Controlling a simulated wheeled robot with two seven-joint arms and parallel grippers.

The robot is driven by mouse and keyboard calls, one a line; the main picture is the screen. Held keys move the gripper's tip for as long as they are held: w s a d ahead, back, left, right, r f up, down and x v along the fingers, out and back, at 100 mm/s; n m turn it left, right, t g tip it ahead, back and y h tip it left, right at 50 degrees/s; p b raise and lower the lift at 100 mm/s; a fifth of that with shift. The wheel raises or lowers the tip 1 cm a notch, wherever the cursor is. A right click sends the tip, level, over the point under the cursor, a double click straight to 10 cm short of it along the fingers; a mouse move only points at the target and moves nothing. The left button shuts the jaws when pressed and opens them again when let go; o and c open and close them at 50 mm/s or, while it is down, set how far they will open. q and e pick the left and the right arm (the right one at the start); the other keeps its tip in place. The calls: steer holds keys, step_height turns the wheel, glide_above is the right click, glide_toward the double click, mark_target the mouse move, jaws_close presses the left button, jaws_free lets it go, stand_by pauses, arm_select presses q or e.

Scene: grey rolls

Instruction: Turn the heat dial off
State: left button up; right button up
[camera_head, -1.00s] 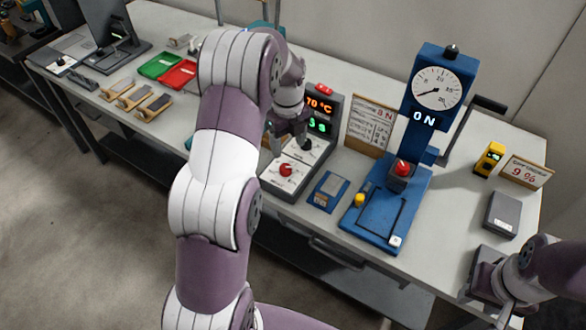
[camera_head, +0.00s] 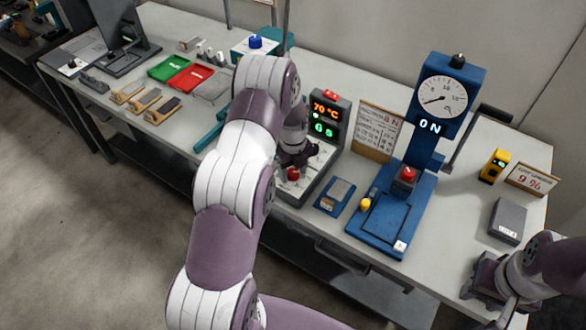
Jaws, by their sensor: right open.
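The heater unit (camera_head: 331,120) stands mid-table, with a red "70 °C" display above a green seconds display and a light sloped panel. A red knob (camera_head: 293,174) shows low on that panel. I cannot tell whether it is the heat dial. My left gripper (camera_head: 291,161) is over the panel, just above the red knob, and hides part of it. Its fingers are dark and partly hidden by my arm, so their opening and any contact are unclear. My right gripper (camera_head: 476,279) is open at the lower right, away from the heater unit.
A blue press (camera_head: 388,224) with a gauge and "ON" display stands right of the heater. Green (camera_head: 170,68) and red (camera_head: 193,78) trays are at the left. A grey box (camera_head: 507,220) is at the right.

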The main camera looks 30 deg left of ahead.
arm_select(q)
steer(key=c, duration=0.7)
steer(key=shift+c, duration=0.2)
